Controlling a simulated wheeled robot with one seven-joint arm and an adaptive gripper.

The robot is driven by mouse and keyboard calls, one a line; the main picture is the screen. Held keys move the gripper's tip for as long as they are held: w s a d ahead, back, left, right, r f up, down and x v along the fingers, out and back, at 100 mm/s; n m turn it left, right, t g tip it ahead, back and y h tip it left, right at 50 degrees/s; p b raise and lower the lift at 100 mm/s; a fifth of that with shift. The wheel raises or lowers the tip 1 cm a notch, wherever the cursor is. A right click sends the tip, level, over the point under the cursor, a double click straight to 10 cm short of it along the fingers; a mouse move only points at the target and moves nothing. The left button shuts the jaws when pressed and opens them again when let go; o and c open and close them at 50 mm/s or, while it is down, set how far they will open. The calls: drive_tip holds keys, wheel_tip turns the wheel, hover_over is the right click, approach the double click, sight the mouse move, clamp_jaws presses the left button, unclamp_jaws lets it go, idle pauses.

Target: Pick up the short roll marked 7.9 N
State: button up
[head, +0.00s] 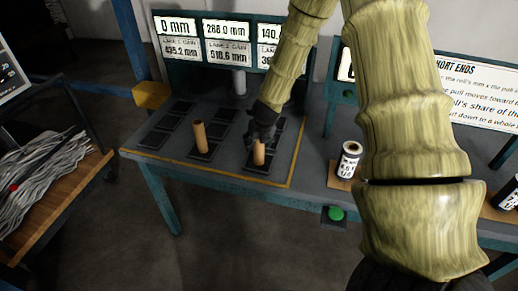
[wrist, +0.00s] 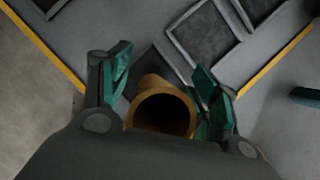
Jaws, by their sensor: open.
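A white-labelled short roll (head: 349,160) stands upright on a tan pad at the bench front; its print is too small to read surely. Another dark roll with a white label (head: 508,194) is cut off at the right edge. I cannot tell which is marked 7.9 N. My gripper (head: 262,138) is at a plain brown tube (head: 259,154) on the front right dark pad. In the wrist view my open gripper (wrist: 165,75) has a finger on each side of the tube (wrist: 163,88), whose hollow end faces the camera. Finger contact is unclear.
A second brown tube (head: 200,138) stands on a pad to the left. A yellow line borders the several dark pads. Screens (head: 228,42) stand behind, with a green button (head: 335,214) at the front edge. A cart with grey strips (head: 45,170) is at left.

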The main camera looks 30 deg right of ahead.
drive_tip(key=c, duration=1.1)
drive_tip(key=shift+r, duration=0.15)
